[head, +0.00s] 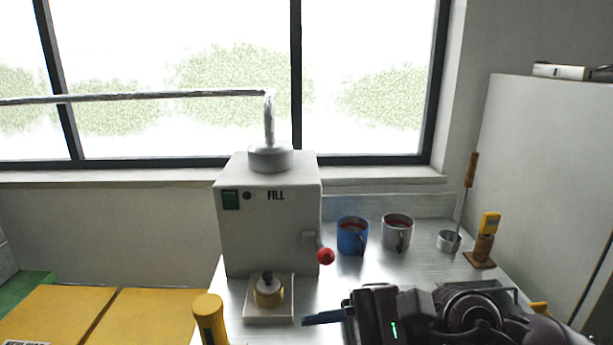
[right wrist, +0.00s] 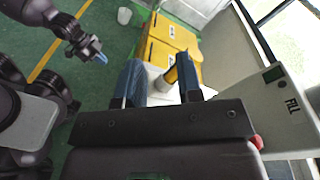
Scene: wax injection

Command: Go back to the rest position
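My right gripper (head: 308,319) comes in from the lower right in the head view, pointing left just in front of the wax machine (head: 270,225) marked FILL. In the right wrist view its two dark blue fingers (right wrist: 160,82) stand well apart, with nothing clasped between them. My left gripper (right wrist: 100,57) shows only in the right wrist view, at the upper left over the green floor, too small to tell its opening. A brass-coloured mould (head: 268,292) sits on a pale plate below the machine. A yellow cylinder (head: 207,318) stands left of it.
A blue mug (head: 352,237) and a grey mug (head: 397,233) stand right of the machine's red-knobbed lever (head: 325,256). A small metal cup (head: 448,241) and a yellow device on a wooden stand (head: 482,250) are farther right. Yellow boxes (head: 140,312) stand at lower left.

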